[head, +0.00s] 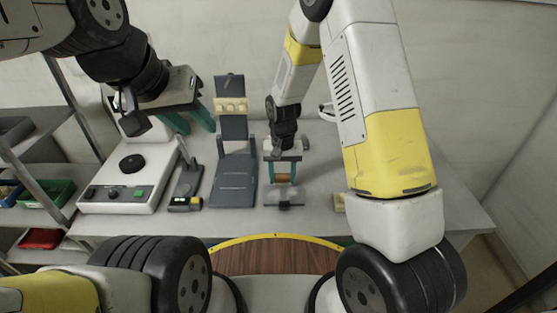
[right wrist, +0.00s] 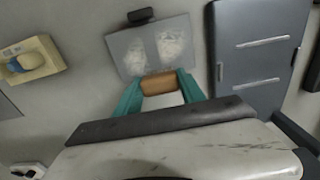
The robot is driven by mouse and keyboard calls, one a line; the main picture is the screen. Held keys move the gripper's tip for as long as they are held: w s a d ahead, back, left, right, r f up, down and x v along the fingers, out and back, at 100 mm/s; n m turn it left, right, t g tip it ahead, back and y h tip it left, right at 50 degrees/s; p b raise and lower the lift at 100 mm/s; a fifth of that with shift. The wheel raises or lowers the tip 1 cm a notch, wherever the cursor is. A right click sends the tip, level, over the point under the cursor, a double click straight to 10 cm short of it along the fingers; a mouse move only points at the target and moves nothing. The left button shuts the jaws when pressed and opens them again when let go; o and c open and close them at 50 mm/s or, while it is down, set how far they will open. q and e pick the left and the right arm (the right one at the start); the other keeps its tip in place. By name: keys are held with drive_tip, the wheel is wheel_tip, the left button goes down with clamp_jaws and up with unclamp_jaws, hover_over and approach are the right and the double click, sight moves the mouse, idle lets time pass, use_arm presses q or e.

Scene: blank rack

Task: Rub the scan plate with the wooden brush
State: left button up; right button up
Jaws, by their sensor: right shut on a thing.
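My right gripper (right wrist: 158,92) is shut on the wooden brush (right wrist: 158,84), a brown block between its two teal fingers. The scan plate (right wrist: 127,54) is a flat grey plate with two whitish smeared patches and a black piece at one edge. In the right wrist view the brush overlaps the plate's near edge; I cannot tell whether it touches. In the head view my right gripper (head: 283,173) holds the brush (head: 284,179) above the plate (head: 285,198), partly hiding it. My left gripper (head: 188,121) is empty, its teal fingers apart, above the white machine.
A dark slate stand (head: 234,180) is left of the plate, then a small black device (head: 186,185) and the white machine (head: 112,185) with a black knob. A shelf with bins (head: 57,193) is at far left.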

drive_tip(key=shift+d, duration=0.2)
drive_tip(key=shift+s, duration=3.55)
drive_tip(key=shift+d, duration=0.65)
drive_tip(key=shift+w, duration=3.5)
drive_tip(key=shift+d, duration=0.7)
drive_tip(key=shift+s, duration=1.7)
drive_tip(key=shift+s+r, duration=0.1)
drive_tip(key=shift+s, duration=1.65)
drive_tip(key=shift+r, duration=3)
